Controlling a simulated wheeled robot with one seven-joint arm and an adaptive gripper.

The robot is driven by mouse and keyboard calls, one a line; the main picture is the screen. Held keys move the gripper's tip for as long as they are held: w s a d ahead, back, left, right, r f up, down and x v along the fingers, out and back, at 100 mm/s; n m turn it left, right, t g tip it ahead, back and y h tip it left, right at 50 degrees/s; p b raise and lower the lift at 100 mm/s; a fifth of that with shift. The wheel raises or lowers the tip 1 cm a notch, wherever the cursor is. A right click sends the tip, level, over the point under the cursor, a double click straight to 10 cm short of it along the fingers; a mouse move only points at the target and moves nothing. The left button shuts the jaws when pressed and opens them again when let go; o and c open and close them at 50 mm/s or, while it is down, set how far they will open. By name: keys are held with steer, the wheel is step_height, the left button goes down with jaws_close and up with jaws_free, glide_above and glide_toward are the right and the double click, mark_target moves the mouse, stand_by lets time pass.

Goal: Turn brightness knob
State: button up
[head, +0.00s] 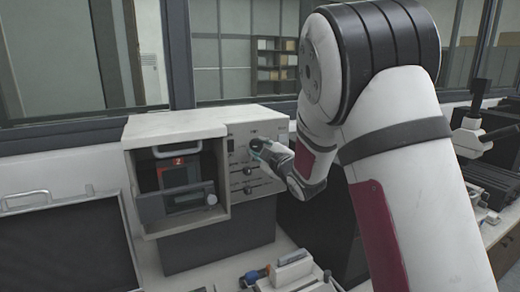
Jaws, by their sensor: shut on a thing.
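The mounting press (175,128) is a pale, box-shaped unit with a control panel (238,131) on its right side. A dark knob (256,143) sits in the upper part of this panel. My gripper (262,152) reaches in from the right and its fingertips are at this knob, shut on it. The fingers partly cover the knob, and its label is too small to read, so I cannot tell from lettering that it is the brightness knob. Smaller dark controls (248,189) show lower on the panel. My arm hides the panel's right part.
An open bay (150,170) in the press holds a dark unit with a red label. A dark panel with a handle (60,195) stands at left. Small tools (290,270) lie on the bench in front. A microscope (470,130) stands at right. Windows are behind.

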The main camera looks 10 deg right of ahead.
steer(key=shift+m, duration=0.4)
steer(key=m+b, duration=0.1)
steer(key=m, duration=1)
steer(key=shift+m, duration=1.9)
steer(key=shift+f, duration=0.1)
steer(key=o, duration=1.1)
steer(key=shift+o, duration=0.2)
